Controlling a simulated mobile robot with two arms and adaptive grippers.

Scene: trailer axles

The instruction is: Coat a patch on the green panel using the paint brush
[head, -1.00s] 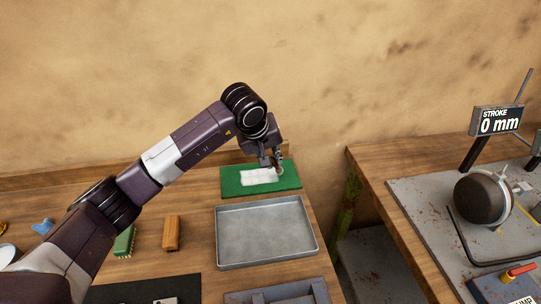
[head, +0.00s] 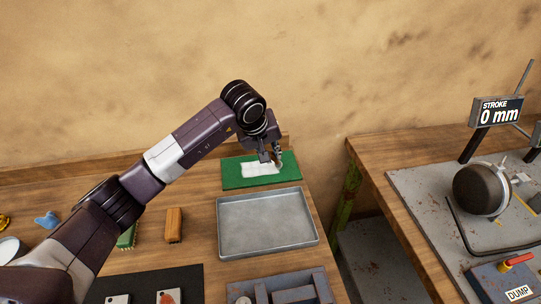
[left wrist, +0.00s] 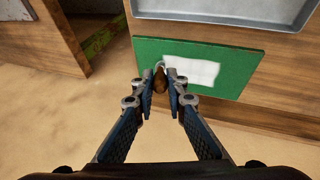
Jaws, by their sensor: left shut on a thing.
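The green panel (head: 236,178) lies flat at the back of the wooden bench, with a white painted patch (head: 257,170) on it. The panel (left wrist: 152,47) and patch (left wrist: 203,71) also show in the left wrist view. My left gripper (head: 271,158) is over the panel's right part. In the left wrist view, its fingers (left wrist: 160,76) are shut on the brown handle of the paint brush (left wrist: 160,82). A pale end of the brush shows beside the patch edge; whether it touches the panel is hard to tell. My right gripper is not in view.
An empty metal tray (head: 266,224) lies just in front of the panel. A wooden block (head: 174,225), a green brush (head: 127,238) and a grey divided holder (head: 283,287) are nearby. A gap separates this bench from the right bench (head: 400,180) with its stroke display (head: 496,112).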

